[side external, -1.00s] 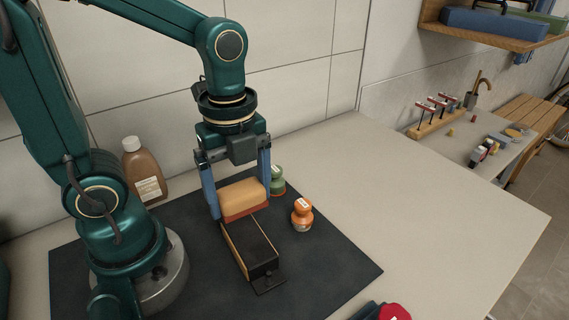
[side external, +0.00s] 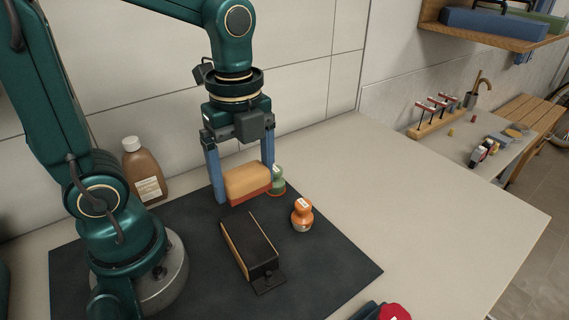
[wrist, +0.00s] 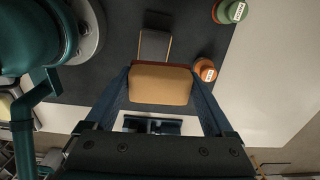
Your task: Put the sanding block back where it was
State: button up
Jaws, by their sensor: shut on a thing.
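The sanding block (side external: 247,181), tan with a red-brown underside, is between the two blue fingers of my gripper (side external: 241,186). My gripper is shut on it and holds it above the dark mat (side external: 325,262). In the wrist view the block (wrist: 160,86) spans the gap between the fingers (wrist: 160,92). In front of it on the mat lies a long black holder (side external: 252,246) with wooden sides and a black tab at its near end. The holder (wrist: 154,45) is partly hidden behind the block in the wrist view.
An orange-capped jar (side external: 302,215) stands right of the holder. A green jar (side external: 277,181) stands close behind my right finger. A brown bottle (side external: 145,172) stands by the wall. A red-and-dark item (side external: 392,312) is at the front edge.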

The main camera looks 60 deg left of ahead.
jog(key=w+a+r+n, duration=0.2)
jog(key=w+n, duration=0.1)
jog(key=n, duration=0.6)
jog(key=w+a+r+n, duration=0.2)
jog(key=w+r+n, duration=0.15)
jog(key=n, duration=0.45)
jog(key=w+d+f, duration=0.2)
jog(key=d+f, duration=0.2)
jog(key=f, duration=0.2)
jog(key=shift+w+d+f, duration=0.15)
jog(key=shift+w+f, duration=0.05)
jog(key=shift+w, duration=0.05)
send_over(335, 261)
notch_tip(335, 261, down, 7)
jog(key=shift+f, duration=1.8)
jog(key=shift+f, duration=0.65)
